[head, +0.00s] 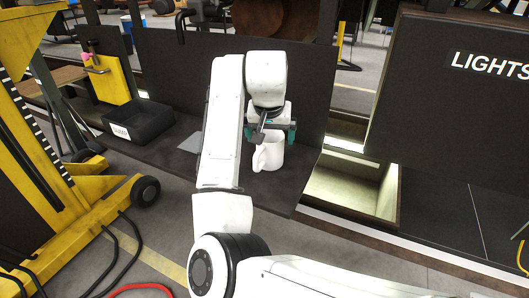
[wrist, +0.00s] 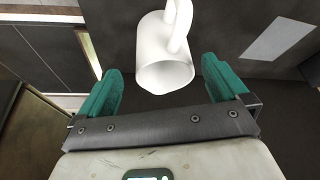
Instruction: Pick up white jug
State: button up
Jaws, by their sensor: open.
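The white jug (head: 268,153) stands upright on a dark shelf (head: 285,190), below my gripper in the head view. Its handle points to the left there. In the wrist view the jug (wrist: 163,55) lies ahead of my gripper (wrist: 168,85), roughly between the two green fingertips, with its round open mouth towards me and its handle at the top. My gripper (head: 275,132) is open, with a finger on each side and nothing held. In the wrist view the jug appears just beyond the fingertips, and I cannot tell whether it touches them.
A black bin (head: 138,122) and a yellow bracket (head: 103,78) are on the left of the shelf. A dark upright panel (head: 180,65) stands behind the jug. An open compartment (head: 345,190) lies to the right. A yellow wheeled lift (head: 85,190) stands at the left.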

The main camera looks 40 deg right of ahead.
aim_at(266, 154)
jog(key=shift+w+p+x, duration=0.15)
jog(key=shift+p+x, duration=0.25)
jog(key=shift+x, duration=1.3)
jog(key=shift+w+p+x, duration=0.2)
jog(key=shift+p+x, duration=0.2)
jog(key=shift+x, duration=1.35)
jog(key=shift+d+r, duration=0.1)
jog(key=shift+r, duration=0.05)
jog(key=c, duration=0.9)
